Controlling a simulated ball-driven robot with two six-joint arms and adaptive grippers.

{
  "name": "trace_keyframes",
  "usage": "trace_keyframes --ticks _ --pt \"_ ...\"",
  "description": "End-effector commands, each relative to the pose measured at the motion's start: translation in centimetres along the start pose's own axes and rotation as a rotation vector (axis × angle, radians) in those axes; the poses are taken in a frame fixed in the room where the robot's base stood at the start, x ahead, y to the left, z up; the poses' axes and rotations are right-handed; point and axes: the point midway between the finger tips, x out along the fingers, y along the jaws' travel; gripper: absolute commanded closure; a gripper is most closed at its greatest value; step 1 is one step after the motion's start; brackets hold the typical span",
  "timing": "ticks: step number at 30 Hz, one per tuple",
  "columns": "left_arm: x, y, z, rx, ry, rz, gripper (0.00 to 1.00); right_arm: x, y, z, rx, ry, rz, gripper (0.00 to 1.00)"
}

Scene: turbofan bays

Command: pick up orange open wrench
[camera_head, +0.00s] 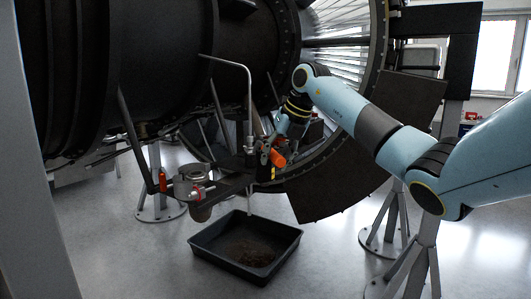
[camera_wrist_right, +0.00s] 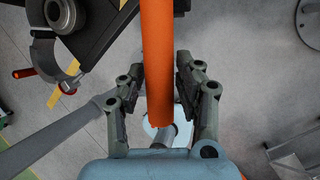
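An orange bar-like handle (camera_wrist_right: 159,70), which I take to be the orange open wrench, runs down from the top edge of the right wrist view. Its rounded lower end lies between the fingers of my right gripper (camera_wrist_right: 161,72). The two dark fingers stand apart on either side, with narrow gaps showing, so I see no clear grip. The wrench's jaw end is out of view there. In the head view an orange piece (camera_head: 278,158) shows just below my right gripper (camera_head: 270,145), by the dark stand under the engine. My left gripper is not in view.
The dark engine casing (camera_head: 150,60) fills the upper left. A small dark platform with a round metal part (camera_head: 188,181) and a red-handled tool (camera_head: 199,192) is left of my gripper. A black tray (camera_head: 213,253) lies on the floor below. Grey support legs stand around.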

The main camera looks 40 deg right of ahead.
Motion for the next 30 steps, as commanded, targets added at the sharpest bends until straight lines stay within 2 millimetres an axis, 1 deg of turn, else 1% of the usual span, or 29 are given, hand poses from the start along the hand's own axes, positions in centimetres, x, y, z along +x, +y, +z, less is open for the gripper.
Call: trace_keyframes --ticks 1,7,20,23,26,29,30 --pt "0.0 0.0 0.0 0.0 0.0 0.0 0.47 0.0 0.0 0.0 0.0 0.0 0.0 0.74" --pt "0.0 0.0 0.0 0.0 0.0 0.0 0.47 0.0 0.0 0.0 0.0 0.0 0.0 1.0" --pt "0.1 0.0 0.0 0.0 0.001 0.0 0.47 -0.3 0.1 0.0 -0.001 -0.003 0.0 1.0" --pt "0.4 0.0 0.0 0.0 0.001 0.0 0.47 -0.9 0.2 -0.2 -0.002 -0.006 0.001 1.0" --pt "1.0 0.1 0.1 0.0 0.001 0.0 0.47 -2.0 0.5 -0.8 -0.004 -0.007 0.0 1.0" --pt "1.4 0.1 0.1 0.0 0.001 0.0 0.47 -3.3 0.8 -2.0 -0.005 -0.009 -0.001 1.0" --pt "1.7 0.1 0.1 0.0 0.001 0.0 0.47 -3.9 1.0 -2.6 -0.008 -0.007 -0.001 1.0"
